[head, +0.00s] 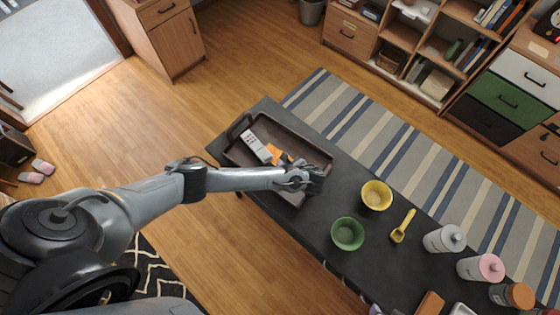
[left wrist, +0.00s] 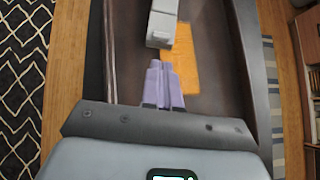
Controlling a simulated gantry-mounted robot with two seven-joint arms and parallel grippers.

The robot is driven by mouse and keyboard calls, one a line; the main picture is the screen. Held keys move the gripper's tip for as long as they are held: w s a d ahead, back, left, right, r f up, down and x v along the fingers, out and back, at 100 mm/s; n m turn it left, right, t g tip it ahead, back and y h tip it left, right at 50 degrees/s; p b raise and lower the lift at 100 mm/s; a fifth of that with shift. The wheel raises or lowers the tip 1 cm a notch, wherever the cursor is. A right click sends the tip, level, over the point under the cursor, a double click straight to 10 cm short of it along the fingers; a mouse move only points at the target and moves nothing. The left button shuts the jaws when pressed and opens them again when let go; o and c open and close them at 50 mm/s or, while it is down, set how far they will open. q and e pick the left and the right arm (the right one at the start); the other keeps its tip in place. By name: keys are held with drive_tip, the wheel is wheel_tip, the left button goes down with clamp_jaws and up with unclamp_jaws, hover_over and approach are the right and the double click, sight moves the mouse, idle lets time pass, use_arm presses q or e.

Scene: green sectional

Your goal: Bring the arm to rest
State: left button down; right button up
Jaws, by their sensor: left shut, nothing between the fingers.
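My left gripper (head: 314,182) is at the end of the arm coming in from the left, over the near right part of a dark brown tray (head: 290,133). In the left wrist view its lilac fingers (left wrist: 163,85) are together, with nothing between them. A light grey remote (head: 256,144) lies in the tray, and it also shows in the left wrist view (left wrist: 162,24) just beyond the fingertips. An orange item (left wrist: 181,60) lies flat beside it. The gripper hides part of the tray in the head view. My right gripper is not in view.
On the dark table (head: 300,221) stand a yellow bowl (head: 376,195), a green bowl (head: 347,234), a yellow scoop (head: 403,226), and lidded canisters, one white (head: 445,239), one pink-lidded (head: 480,268). Wood floor (head: 120,130) is open left of the table. A striped rug (head: 400,140) lies behind.

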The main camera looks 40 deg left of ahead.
use_arm(q)
drive_tip(key=shift+m+g, duration=0.3)
drive_tip(key=shift+g, duration=0.2)
drive_tip(key=s+f, duration=0.1)
drive_tip(key=s, duration=0.1)
drive_tip(key=s+d+f+p, duration=0.1)
drive_tip(key=s, duration=0.2)
drive_tip(key=s+d+p, duration=0.1)
drive_tip(key=s, duration=0.1)
drive_tip(key=shift+s+f, duration=0.25)
drive_tip(key=shift+f, duration=0.15)
drive_tip(key=s+d+f+g+h+p, duration=0.2)
drive_tip(key=s+d, duration=0.2)
drive_tip(key=s, duration=0.6)
drive_tip(key=s+d+r+n+g+h+p, duration=0.1)
drive_tip(key=s+d+r+n+h+p, duration=0.25)
drive_tip(key=s+d+r, duration=0.4)
drive_tip(key=w+a+r+n+t+h, duration=0.1)
drive_tip(key=a+r+n+t, duration=0.1)
drive_tip(key=r+n, duration=0.3)
drive_tip(key=w+a+r+n+t+h, duration=0.1)
drive_tip(key=r+n, duration=0.4)
drive_tip(key=r, duration=0.5)
drive_tip(key=w+a+r+n+t+h+p, duration=0.1)
drive_tip(key=w+a+r+n+t+h, duration=0.1)
drive_tip(key=a+r+n, duration=0.3)
wheel_tip(320, 180, up, 3)
drive_tip(key=shift+w+r+t, duration=0.1)
drive_tip(key=shift+w+t, duration=0.35)
drive_tip(key=shift+t, duration=0.15)
